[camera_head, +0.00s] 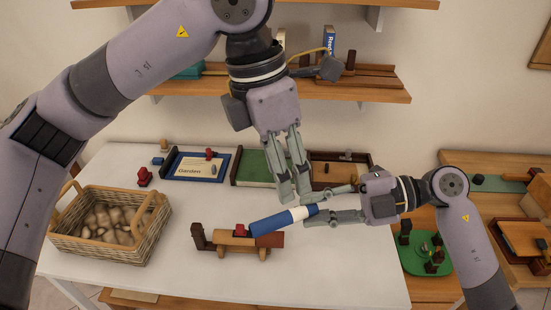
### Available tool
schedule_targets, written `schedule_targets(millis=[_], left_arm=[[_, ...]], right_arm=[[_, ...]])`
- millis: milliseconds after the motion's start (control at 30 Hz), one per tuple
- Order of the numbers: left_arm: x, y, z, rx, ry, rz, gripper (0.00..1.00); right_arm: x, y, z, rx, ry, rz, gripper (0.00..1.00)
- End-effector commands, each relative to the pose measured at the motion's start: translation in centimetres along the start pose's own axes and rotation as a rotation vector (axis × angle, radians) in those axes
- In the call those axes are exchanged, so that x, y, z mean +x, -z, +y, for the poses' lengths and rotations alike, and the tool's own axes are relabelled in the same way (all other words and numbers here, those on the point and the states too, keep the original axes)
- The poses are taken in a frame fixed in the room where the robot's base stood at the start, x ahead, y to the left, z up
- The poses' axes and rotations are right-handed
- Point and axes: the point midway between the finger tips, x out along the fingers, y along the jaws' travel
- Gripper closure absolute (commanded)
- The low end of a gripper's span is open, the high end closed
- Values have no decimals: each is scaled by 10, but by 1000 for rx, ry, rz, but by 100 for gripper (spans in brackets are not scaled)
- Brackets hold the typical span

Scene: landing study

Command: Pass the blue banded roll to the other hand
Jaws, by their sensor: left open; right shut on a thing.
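The blue banded roll (271,223) is a blue cylinder with a white band near its right end. It is held at a slight tilt above the white table. My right gripper (330,205) comes in from the right and is shut on the roll's right end. My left gripper (294,199) points down from above, just over the roll near the band. It is open, with nothing seen between its fingers. I cannot tell whether its tips touch the roll.
A wicker basket (150,247) stands at the left. Shallow trays, one labelled Garden (192,170), line the back. Wall shelves (378,93) are above.

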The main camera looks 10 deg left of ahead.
Motion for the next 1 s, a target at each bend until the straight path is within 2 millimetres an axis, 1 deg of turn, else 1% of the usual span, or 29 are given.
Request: schedule_targets(millis=[33,100,167,233,367,600,700,900,1000], left_arm=[[-5,2,3,10,-40,11,56],[-7,4,6,16,-74,23,56],[-6,5,8,19,-87,29,56],[1,5,9,19,-90,31,56],[21,6,11,19,-86,32,56],[68,7,14,19,-84,31,56],[84,8,16,18,-84,31,56],[105,8,17,18,-84,30,56],[109,8,18,18,-85,28,56]], right_arm=[[0,0,0,0,0,0,100],[0,0,0,0,0,0,100],[0,0,0,0,0,0,100],[0,0,0,0,0,0,100],[0,0,0,0,0,0,100],[0,0,0,0,0,0,100],[0,0,0,0,0,0,100],[0,0,0,0,0,0,100],[0,0,0,0,0,0,100]])
